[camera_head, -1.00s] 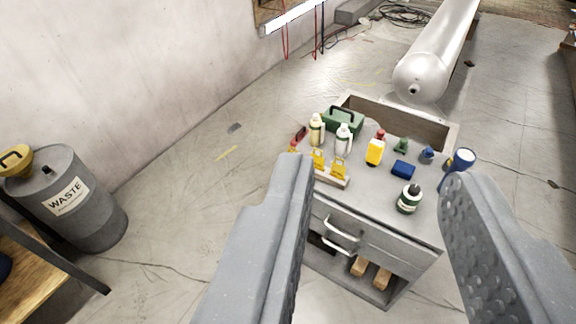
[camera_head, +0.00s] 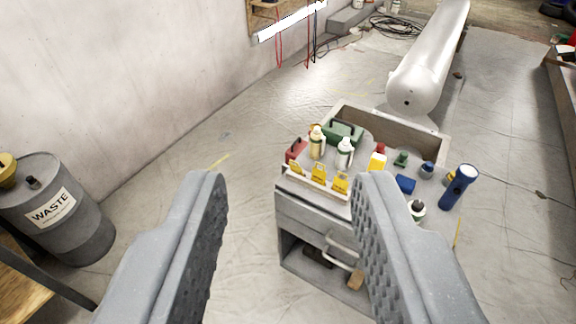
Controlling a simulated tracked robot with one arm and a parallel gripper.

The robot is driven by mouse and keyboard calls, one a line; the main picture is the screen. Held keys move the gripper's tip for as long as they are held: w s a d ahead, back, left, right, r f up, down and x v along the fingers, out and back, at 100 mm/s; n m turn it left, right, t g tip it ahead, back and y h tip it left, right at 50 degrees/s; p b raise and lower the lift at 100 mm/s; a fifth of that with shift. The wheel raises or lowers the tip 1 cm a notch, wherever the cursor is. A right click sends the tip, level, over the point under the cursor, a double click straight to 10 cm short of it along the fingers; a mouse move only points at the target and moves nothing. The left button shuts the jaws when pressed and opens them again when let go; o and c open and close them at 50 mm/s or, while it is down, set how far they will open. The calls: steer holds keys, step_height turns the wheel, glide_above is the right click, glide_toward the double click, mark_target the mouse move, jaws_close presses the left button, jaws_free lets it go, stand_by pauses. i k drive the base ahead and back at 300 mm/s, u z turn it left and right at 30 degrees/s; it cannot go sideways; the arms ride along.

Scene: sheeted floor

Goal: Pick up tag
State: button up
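Three yellow tags stand in a row in a pale holder (camera_head: 316,188) along the front edge of a grey cabinet top: a left tag (camera_head: 297,168), a middle tag (camera_head: 319,172) and a right tag (camera_head: 341,183). My gripper (camera_head: 290,180) is open and empty. In the picture its two fingers stand on either side of the tags, the right finger close beside the right tag and covering part of the cabinet. The fingers look nearer to the camera than the tags, with no contact visible.
The grey cabinet (camera_head: 300,208) also carries a green toolbox (camera_head: 343,132), white bottles (camera_head: 344,153), a red item (camera_head: 296,150), a blue box (camera_head: 405,184) and a blue flashlight (camera_head: 458,187). A waste drum (camera_head: 58,208) stands at left. A large cylinder (camera_head: 428,62) lies behind. Floor between is clear.

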mark_target(296, 168)
steer(key=i, duration=0.9)
steer(key=z, duration=0.05)
